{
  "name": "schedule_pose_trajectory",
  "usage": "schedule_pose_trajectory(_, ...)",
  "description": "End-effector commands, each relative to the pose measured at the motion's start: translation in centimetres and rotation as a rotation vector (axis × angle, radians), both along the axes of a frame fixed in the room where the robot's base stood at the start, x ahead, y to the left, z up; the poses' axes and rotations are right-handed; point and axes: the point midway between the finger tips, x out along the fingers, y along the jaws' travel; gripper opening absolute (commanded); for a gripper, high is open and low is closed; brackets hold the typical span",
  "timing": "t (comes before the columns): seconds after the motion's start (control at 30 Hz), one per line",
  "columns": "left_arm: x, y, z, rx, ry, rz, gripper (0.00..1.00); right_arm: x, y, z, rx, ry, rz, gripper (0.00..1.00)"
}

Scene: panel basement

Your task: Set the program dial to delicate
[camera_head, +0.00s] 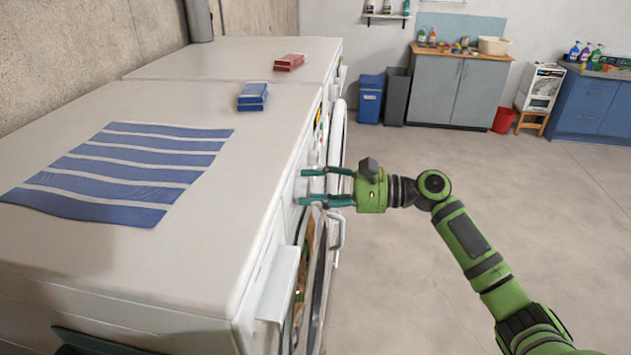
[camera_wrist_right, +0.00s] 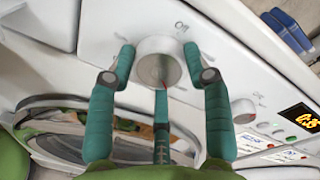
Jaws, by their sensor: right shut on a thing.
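The program dial (camera_wrist_right: 157,64) is a round pale knob on the white front panel of a washing machine (camera_head: 200,265), seen in the right wrist view. The word "Off" is printed above it, and a red mark shows at its lower edge. No "delicate" label can be read. My right gripper (camera_head: 303,187) reaches in from the right in the head view, its teal fingers at the front panel. A dark teal piece at the bottom left, perhaps my left gripper (camera_head: 95,343), is mostly cut off.
A second knob (camera_wrist_right: 243,110) and a lit display (camera_wrist_right: 300,117) are right of the dial. A striped cloth (camera_head: 130,170), a blue box (camera_head: 252,96) and a red box (camera_head: 289,62) lie on the machine tops. The floor (camera_head: 430,290) around my right arm is clear.

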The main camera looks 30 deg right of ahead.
Motion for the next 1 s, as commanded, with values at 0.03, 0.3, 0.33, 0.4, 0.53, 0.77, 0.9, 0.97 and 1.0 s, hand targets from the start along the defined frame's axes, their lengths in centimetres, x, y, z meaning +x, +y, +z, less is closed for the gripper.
schedule_pose_trajectory(0.03,0.01,0.02,0.40,0.000,0.000,0.000,0.00,-0.11,0.19,-0.01,0.010,0.019,0.007,0.18)
schedule_pose_trajectory(0.3,0.00,0.04,0.84,0.000,0.000,0.000,0.00,-0.09,0.17,-0.15,0.045,0.067,0.006,0.18)
schedule_pose_trajectory(0.33,0.01,0.03,0.85,0.000,0.000,0.000,0.00,-0.09,0.17,-0.16,0.047,0.069,0.006,0.18)
schedule_pose_trajectory(0.4,0.00,0.04,0.86,0.000,0.000,0.000,0.00,-0.09,0.17,-0.18,0.049,0.071,0.005,0.18)
schedule_pose_trajectory(0.53,0.00,0.05,0.84,0.001,0.000,0.000,0.00,-0.07,0.16,-0.19,0.051,0.073,0.005,0.18)
schedule_pose_trajectory(0.77,0.00,0.05,0.84,0.001,0.000,0.000,0.00,-0.07,0.14,-0.16,0.050,0.070,0.005,0.58)
schedule_pose_trajectory(0.9,0.00,0.05,0.84,0.001,0.000,0.000,0.00,-0.03,0.10,-0.11,0.050,0.069,0.003,0.74)
schedule_pose_trajectory(0.97,0.00,0.06,0.84,0.001,0.000,0.000,0.00,-0.01,0.08,-0.08,0.050,0.069,0.002,0.74)
schedule_pose_trajectory(1.0,0.00,0.06,0.84,0.001,0.000,0.000,0.00,-0.01,0.06,-0.06,0.050,0.068,0.002,0.74)
